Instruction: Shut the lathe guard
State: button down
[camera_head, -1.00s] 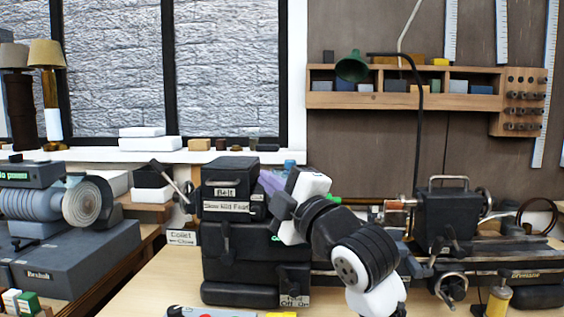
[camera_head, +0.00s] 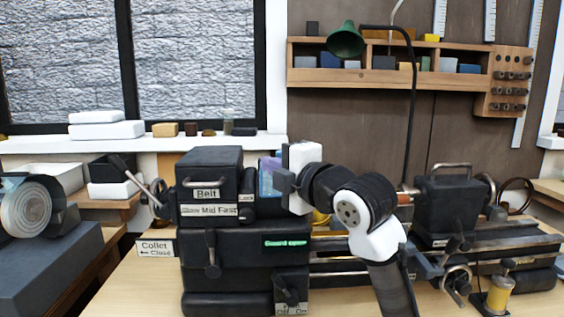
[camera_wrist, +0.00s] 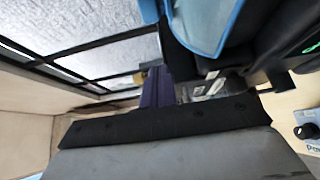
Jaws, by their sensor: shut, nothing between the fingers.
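The lathe's black headstock (camera_head: 208,170) stands left of centre in the head view. Its lit green panel (camera_head: 286,242) appears to read "Guard open". A translucent bluish-purple piece, seemingly the guard (camera_head: 268,177), shows just right of the headstock, partly hidden by my gripper. In the wrist view a clear panel with a blue rim (camera_wrist: 203,25), likely the guard, is at the top. My gripper (camera_head: 283,183) is shut and empty, at the headstock's right end beside the guard. I cannot tell whether it touches it. My wrist and arm hide the chuck area.
The black carriage (camera_head: 445,212) with its handle stands right of my arm. A lever (camera_head: 150,190) sticks out left of the headstock, above the collet sign (camera_head: 157,248). A green lamp (camera_head: 346,40) hangs behind.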

jog(key=w+p, duration=0.1)
jog(key=w, duration=0.1)
jog(key=w+p, duration=0.2)
jog(key=w, duration=0.1)
jog(key=shift+w+d+r, duration=0.1)
jog(key=shift+w+d, duration=0.2)
jog(key=shift+d, duration=0.1)
jog(key=d+b, duration=0.2)
jog(key=d, duration=1)
